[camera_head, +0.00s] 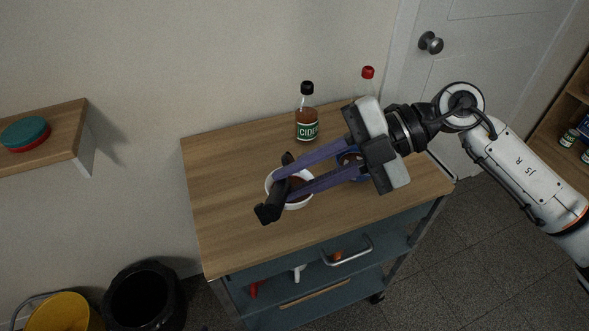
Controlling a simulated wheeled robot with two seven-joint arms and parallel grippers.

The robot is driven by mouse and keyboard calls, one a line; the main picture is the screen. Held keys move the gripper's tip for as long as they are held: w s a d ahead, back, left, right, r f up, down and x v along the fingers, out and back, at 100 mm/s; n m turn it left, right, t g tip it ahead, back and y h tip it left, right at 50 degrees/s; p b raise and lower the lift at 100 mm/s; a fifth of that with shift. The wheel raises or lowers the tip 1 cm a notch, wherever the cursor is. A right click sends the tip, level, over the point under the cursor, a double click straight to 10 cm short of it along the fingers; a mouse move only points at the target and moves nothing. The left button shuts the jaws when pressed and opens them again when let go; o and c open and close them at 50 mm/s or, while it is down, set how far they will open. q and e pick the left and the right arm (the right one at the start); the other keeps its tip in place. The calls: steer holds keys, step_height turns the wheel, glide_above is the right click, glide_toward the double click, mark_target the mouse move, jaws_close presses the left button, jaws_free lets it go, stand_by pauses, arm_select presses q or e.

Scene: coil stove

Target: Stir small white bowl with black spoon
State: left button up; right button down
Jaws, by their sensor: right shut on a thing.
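A small white bowl (302,204) stands on the wooden cart top, with brown contents showing inside. My right gripper (278,187) reaches over it from the right. Its long purple fingers end in black tips over the bowl's left side. The gripper is shut on a dark thing between the tips, which looks like the black spoon (282,191). The spoon's shape is hard to separate from the black tips, and I cannot tell whether it touches the contents. My left gripper is not in view.
A cider bottle (307,117) and a red-capped bottle (368,78) stand at the back of the wooden cart top (225,190). A blue bowl (352,176) is partly hidden behind my right gripper. The cart top's left side is clear. A wall shelf (70,140) is at far left.

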steer(key=h, duration=0.2)
steer(key=a+f+n+h, duration=0.1)
steer(key=h, duration=0.1)
steer(key=n+h, duration=0.1)
steer(key=h, duration=0.1)
steer(key=shift+s+a+f, duration=0.15)
steer(key=shift+s+a, duration=0.2)
steer(key=h, duration=0.1)
steer(key=a+h, duration=0.1)
steer(key=shift+s+f+n+h, duration=0.15)
steer(key=shift+f+n+h, duration=0.15)
steer(key=shift+h, duration=0.1)
steer(key=h, duration=0.2)
steer(key=f+h, duration=0.1)
steer(key=shift+s+a+n+h, duration=0.15)
steer(key=shift+a+n+h, duration=0.15)
steer(key=shift+a+h, duration=0.1)
stand_by(0.8)
